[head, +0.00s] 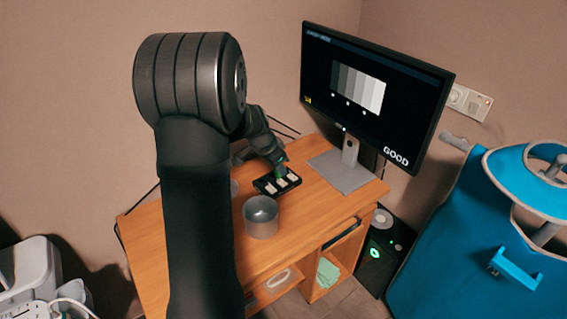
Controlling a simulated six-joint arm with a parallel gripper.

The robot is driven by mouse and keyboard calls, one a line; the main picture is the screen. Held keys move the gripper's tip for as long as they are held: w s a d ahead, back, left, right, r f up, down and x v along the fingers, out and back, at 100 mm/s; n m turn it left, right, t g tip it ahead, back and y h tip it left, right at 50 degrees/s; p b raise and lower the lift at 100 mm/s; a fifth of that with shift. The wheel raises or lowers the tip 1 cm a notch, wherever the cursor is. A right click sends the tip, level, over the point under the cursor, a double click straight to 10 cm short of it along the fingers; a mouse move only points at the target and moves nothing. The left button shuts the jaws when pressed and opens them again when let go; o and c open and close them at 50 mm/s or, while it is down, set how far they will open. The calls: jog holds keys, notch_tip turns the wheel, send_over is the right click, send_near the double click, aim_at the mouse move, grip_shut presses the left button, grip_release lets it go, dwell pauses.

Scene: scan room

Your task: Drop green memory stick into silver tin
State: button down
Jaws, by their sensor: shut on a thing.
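The silver tin (261,226) stands upright and open on the wooden desk, in front of a small black tray (264,187). My gripper (277,168) is at the tray, behind and a little right of the tin. It is shut on a small green thing, which appears to be the green memory stick (280,172). The stick is mostly hidden by my gripper, and I cannot tell whether it is clear of the tray. Several pale pieces lie in the tray.
A monitor (372,95) stands on a grey base (341,172) at the right of the desk (245,270). My arm covers the desk's left part. A black computer case (378,250) and blue equipment (450,245) are at the right. Bare desk lies right of the tin.

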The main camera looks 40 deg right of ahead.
jog(key=s+a, duration=0.2)
jog(key=a, duration=0.7)
notch_tip(320, 180, down, 6)
jog(key=shift+w, duration=0.15)
jog(key=shift+a+f, duration=0.1)
jog(key=shift+f, duration=0.05)
jog(key=c, duration=1.2)
grip_release()
